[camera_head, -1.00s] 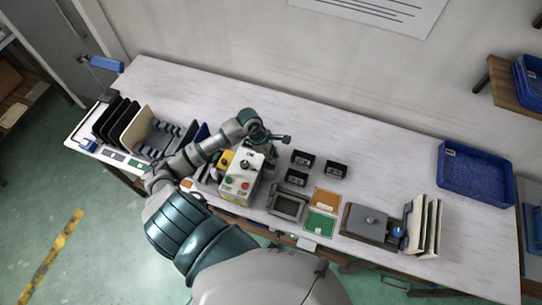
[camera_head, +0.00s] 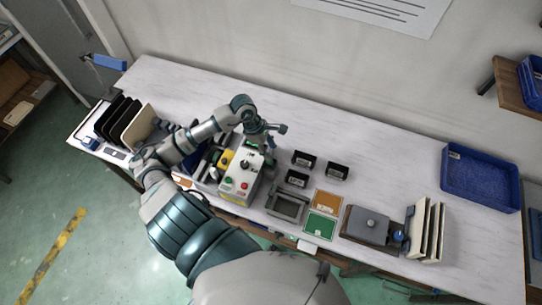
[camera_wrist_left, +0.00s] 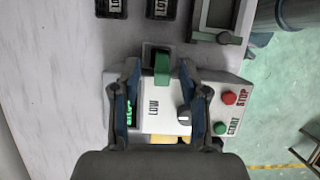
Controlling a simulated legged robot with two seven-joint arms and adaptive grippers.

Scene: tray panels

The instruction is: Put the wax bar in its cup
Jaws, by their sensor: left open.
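A green block (camera_wrist_left: 162,68), which may be the wax bar, shows in the left wrist view at a dark recess or holder at the edge of the white control box (camera_wrist_left: 165,105). My left gripper (camera_wrist_left: 160,72) is open, with one finger on each side of the block; I cannot tell whether they touch it. In the head view my left gripper (camera_head: 272,137) hangs just behind the control box (camera_head: 241,180), and the block is not clear there. Black labelled cups (camera_head: 303,160) (camera_head: 337,171) (camera_head: 297,179) stand to the right; which is the bar's cup is unclear. My right gripper is out of view.
A grey frame (camera_head: 287,205), orange panel (camera_head: 327,201) and green panel (camera_head: 320,226) lie near the front edge. A grey lidded unit (camera_head: 367,225) and upright cream panels (camera_head: 430,230) stand further right. A blue tray (camera_head: 480,178) sits at the right end. The back of the table is clear.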

